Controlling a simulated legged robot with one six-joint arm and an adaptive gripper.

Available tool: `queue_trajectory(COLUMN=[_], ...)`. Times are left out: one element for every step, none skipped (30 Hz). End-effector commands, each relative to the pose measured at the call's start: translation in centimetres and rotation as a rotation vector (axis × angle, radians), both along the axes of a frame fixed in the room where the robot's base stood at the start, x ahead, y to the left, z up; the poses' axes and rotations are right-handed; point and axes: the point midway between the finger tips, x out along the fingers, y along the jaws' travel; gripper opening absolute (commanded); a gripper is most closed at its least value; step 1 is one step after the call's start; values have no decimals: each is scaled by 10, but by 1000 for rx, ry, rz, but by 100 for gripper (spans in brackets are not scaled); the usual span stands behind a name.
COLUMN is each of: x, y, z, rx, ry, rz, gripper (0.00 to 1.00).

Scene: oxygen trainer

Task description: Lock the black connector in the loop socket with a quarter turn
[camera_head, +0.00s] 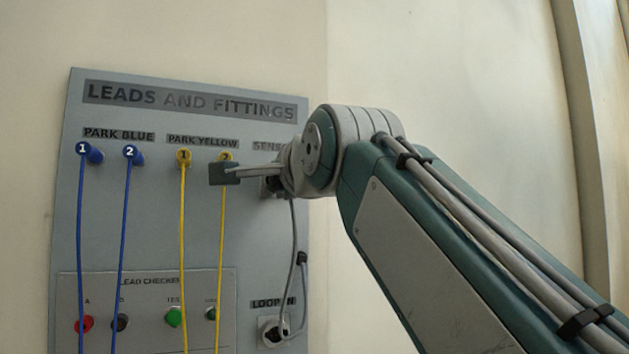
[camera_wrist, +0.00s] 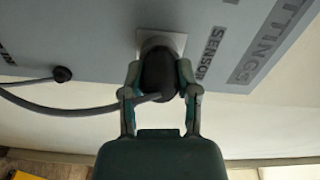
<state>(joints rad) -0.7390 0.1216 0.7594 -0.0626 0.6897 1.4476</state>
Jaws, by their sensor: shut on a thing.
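In the wrist view, my gripper (camera_wrist: 159,76) is shut on a black connector (camera_wrist: 158,62), one finger on each side. The connector faces a pale square socket plate (camera_wrist: 175,41) beside the SENSOR label; whether it is fully seated or turned cannot be told. A grey cable (camera_wrist: 85,109) leaves the connector to the left. In the head view, my gripper (camera_head: 270,183) is at the panel below the partly hidden SENSOR label, and my arm hides most of the connector. The loop socket (camera_head: 270,331), under the LOOP IN label, is at the panel's lower right.
The grey panel (camera_head: 160,235) bears blue leads (camera_head: 90,154) and yellow leads (camera_head: 184,158) hanging on the left. The lead checker (camera_head: 145,285) is below them. The grey cable (camera_head: 296,228) hangs through a black clip and passes the loop socket. Bare wall lies right.

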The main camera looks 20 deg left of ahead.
Motion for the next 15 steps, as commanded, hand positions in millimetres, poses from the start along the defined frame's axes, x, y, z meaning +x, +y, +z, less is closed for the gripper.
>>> queue_trajectory(x=[0,0,0,0,0,0,0,0,0,0,0,0,0,0,0], y=[1,1,1,1,1,1,1,1,1,1,1,1,1,1,1], z=[-1,-1,-1,-1,-1,-1,-1,-1,-1,-1,-1,-1,-1,-1,-1], rx=[-36,-56,-77,-89,-96,-101,-103,-102,-101,-102,-102,-101,-103,-110,-128], ry=[-29,-45,-63,-73,-79,-83,-85,-84,-83,-83,-83,-82,-84,-89,-104], rz=[2,2,2,2,2,2,2,2,2,2,2,2,2,3,3], gripper=[0,0,0,0,0,0,0,0,0,0,0,0,0,0,0])
